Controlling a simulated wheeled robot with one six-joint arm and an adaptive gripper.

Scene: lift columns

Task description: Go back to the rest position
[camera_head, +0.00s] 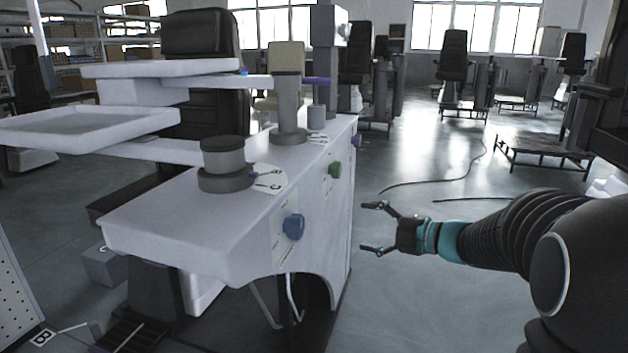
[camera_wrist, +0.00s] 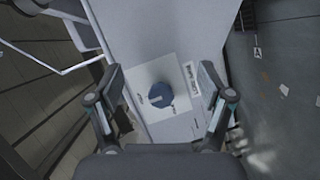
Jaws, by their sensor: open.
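My gripper (camera_head: 378,228) is open and empty in the head view, to the right of the white bench's end panel and apart from it. A blue knob (camera_head: 293,226) sits on that panel, left of my gripper. In the wrist view the blue knob (camera_wrist: 161,95) shows between my open fingers (camera_wrist: 160,100), on a white plate with small printed marks. A green knob (camera_head: 335,169) and a purple knob (camera_head: 356,141) are farther along the same panel.
Dark chairs (camera_head: 453,65) and metal stands stand behind. A cable (camera_head: 440,180) lies on the floor. The floor right of the bench is mostly clear.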

